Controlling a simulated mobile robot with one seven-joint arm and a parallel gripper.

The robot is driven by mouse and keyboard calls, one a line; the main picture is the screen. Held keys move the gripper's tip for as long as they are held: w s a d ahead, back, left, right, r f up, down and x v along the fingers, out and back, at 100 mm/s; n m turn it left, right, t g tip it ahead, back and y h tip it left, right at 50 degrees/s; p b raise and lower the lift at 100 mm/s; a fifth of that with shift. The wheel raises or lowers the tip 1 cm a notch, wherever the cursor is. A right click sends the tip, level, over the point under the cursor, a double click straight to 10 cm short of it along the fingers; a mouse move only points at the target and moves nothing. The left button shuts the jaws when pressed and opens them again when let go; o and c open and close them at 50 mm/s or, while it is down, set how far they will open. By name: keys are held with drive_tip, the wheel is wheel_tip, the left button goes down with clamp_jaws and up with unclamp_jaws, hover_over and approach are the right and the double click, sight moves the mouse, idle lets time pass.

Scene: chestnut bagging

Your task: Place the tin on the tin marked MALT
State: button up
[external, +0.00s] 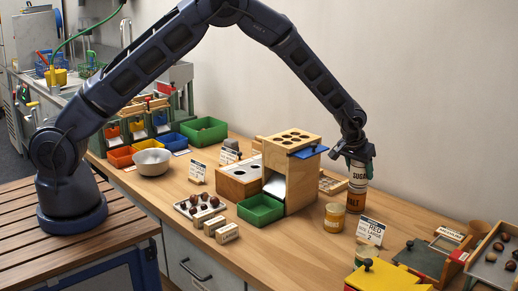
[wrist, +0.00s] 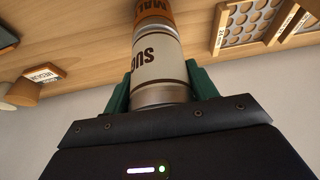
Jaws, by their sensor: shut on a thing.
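My gripper (external: 357,155) points down at the right of the counter, shut on the white tin marked SUGAR (external: 359,177). The orange-brown tin marked MALT (external: 355,202) stands upright on the counter directly under it. In the wrist view, the green fingers of my gripper (wrist: 160,90) close on both sides of the SUGAR tin (wrist: 158,62), and the MALT tin (wrist: 154,19) lines up beyond its far end. The SUGAR tin looks upright and in line with the MALT tin. No gap shows between them, but I cannot tell whether they touch.
A small yellowish jar (external: 334,217) stands just left of the MALT tin. A sign card (external: 370,231) stands in front of it. A wooden dispenser box (external: 290,175) is further left.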

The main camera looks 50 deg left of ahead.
drive_tip(key=o, duration=1.2)
drive_tip(key=shift+f, duration=0.1)
drive_tip(key=shift+c, duration=0.2)
